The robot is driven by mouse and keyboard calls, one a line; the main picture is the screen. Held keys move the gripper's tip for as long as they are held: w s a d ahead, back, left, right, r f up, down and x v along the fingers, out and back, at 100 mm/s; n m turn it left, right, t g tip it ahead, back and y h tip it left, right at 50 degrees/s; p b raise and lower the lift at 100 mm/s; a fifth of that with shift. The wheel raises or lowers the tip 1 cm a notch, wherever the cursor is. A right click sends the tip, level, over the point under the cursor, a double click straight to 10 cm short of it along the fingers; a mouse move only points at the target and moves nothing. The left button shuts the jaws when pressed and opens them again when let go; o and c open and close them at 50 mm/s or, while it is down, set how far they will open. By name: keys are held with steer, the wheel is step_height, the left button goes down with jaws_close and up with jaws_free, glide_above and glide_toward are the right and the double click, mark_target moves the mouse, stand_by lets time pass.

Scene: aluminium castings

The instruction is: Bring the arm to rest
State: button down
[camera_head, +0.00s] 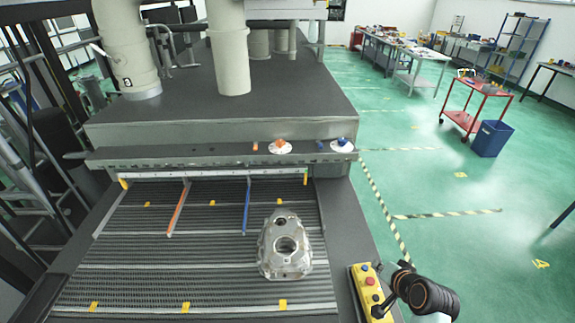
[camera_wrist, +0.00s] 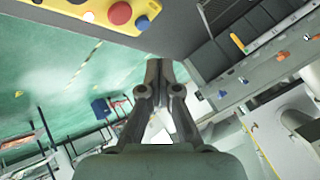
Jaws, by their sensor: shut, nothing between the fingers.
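My gripper (camera_wrist: 158,72) shows in the wrist view with its two fingers together and nothing between them. In the head view only part of my arm shows at the lower right, beside the yellow control box (camera_head: 371,290); the fingers cannot be made out there. A grey aluminium casting (camera_head: 272,245) with a round central hole sits on the ribbed conveyor bed (camera_head: 150,275), to the left of my arm and apart from it. The casting is not visible in the wrist view.
The yellow control box with red, blue and yellow buttons is close to my arm; it also shows in the wrist view (camera_wrist: 103,10). Orange (camera_head: 178,208) and blue (camera_head: 247,205) dividers lie on the bed. A red cart (camera_head: 478,88) and blue bin (camera_head: 491,139) stand on the open green floor.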

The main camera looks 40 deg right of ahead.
steer(key=w+a+r+n+t+y, duration=0.1)
steer(key=w+a+r+n, duration=0.2)
steer(key=a, duration=0.5)
steer(key=w+a+r+n+p, duration=0.15)
steer(key=w+a+r, duration=0.25)
steer(key=a, duration=0.5)
steer(key=w+a+r+n+t+y, duration=0.1)
steer(key=w+a+r+n, duration=0.25)
steer(key=a, duration=0.45)
steer(key=s+a+r+n+t, duration=0.1)
steer(key=s+a+r+n, duration=0.1)
steer(key=a, duration=0.5)
steer(key=s+a+r+n+y, duration=0.1)
steer(key=s+a+r+n, duration=0.1)
steer(key=a+r, duration=0.2)
steer(key=s+a+r+n+t+y, duration=0.1)
steer(key=s+a+r+n, duration=0.1)
steer(key=a, duration=0.8)
steer(key=shift+s+r+t, duration=0.3)
steer(key=shift+r, duration=0.15)
